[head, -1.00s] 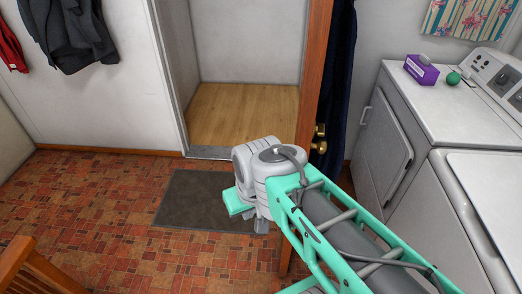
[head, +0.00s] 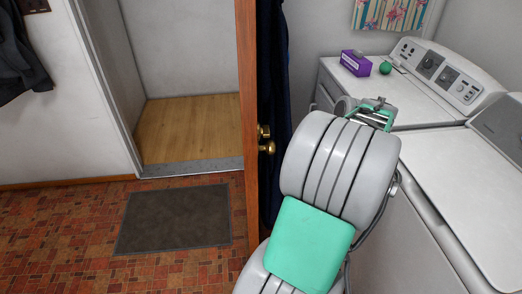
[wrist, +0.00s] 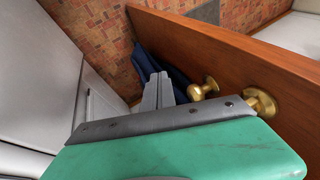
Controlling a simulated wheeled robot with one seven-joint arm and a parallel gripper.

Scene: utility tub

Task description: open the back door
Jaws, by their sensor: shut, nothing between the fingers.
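The wooden door (head: 247,150) stands swung open and shows nearly edge-on in the head view, to the right of the open doorway (head: 190,125). Brass door hardware (head: 265,140) sits near its edge. In the wrist view the brown door face (wrist: 245,50) crosses the upper right, with a brass knob (wrist: 205,89) and a second brass piece beside it. My gripper (wrist: 158,90) has its grey fingers together and empty, pointing down along the door's face, left of the knob and apparently apart from it. In the head view my arm hides its fingertips.
White laundry machines (head: 465,180) stand close on the right of my arm, with a purple box (head: 355,63) and a green ball (head: 385,68) on top. Dark cloth (head: 270,60) hangs behind the door. A grey mat (head: 175,218) lies before the doorway; floor there is clear.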

